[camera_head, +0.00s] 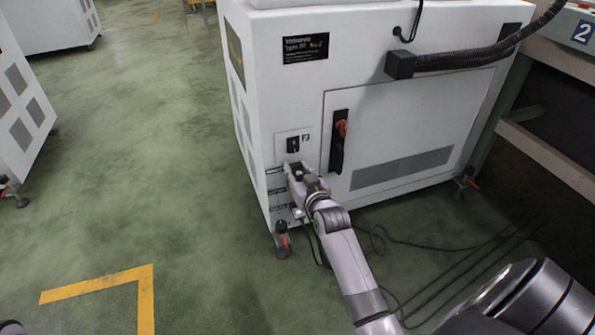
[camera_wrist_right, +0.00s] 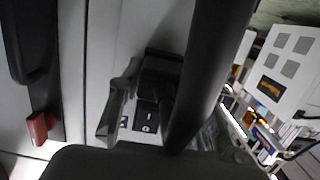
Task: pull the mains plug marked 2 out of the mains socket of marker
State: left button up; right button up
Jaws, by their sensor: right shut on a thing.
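My right gripper (camera_head: 296,172) reaches the lower left of the white machine's front, at the small panel below a black switch (camera_head: 293,145). It is shut on a dark plug (camera_wrist_right: 160,82), which shows between the fingers in the wrist view. The plug appears to sit at the machine's face; the gripper hides the socket and how deep the plug sits. I cannot read a number on the plug. My left gripper is not in view.
The white machine (camera_head: 400,125) has a red-and-black handle (camera_head: 340,138) right of the gripper. Loose cables (camera_head: 430,246) lie on the green floor. A conveyor frame (camera_head: 550,155) stands at the right. The floor at left is open.

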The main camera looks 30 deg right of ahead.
jog(key=o, duration=1.2)
